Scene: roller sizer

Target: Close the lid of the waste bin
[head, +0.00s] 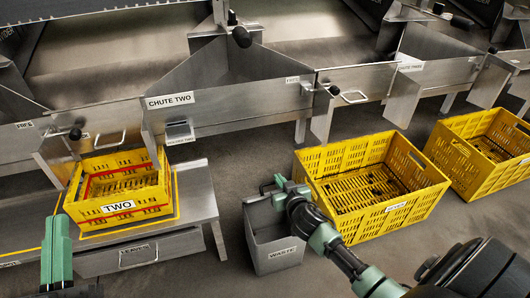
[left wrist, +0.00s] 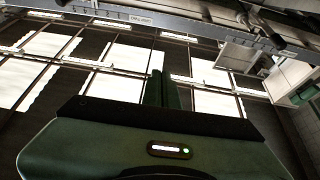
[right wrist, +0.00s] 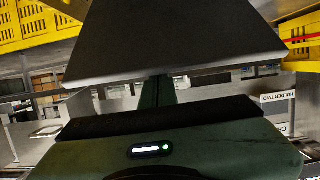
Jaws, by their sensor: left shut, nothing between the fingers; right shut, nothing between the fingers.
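The grey waste bin (head: 276,258), labelled WASTE, stands on the floor left of a large yellow crate. Its inside shows from above, so its top is at least partly open. My right gripper (head: 265,187) is over the bin's back edge, shut and empty. In the right wrist view, a grey flat panel (right wrist: 170,45) lies just beyond the shut fingers (right wrist: 157,92); it looks like the bin's lid, and I cannot tell whether they touch. My left gripper (head: 57,222) is raised at the left, away from the bin; its fingers (left wrist: 163,88) are shut and empty.
A yellow crate (head: 400,208) stands close right of the bin, with another (head: 459,171) beyond it. The CHUTE TWO panel (head: 230,110) is behind. Some floor is clear between stand and bin.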

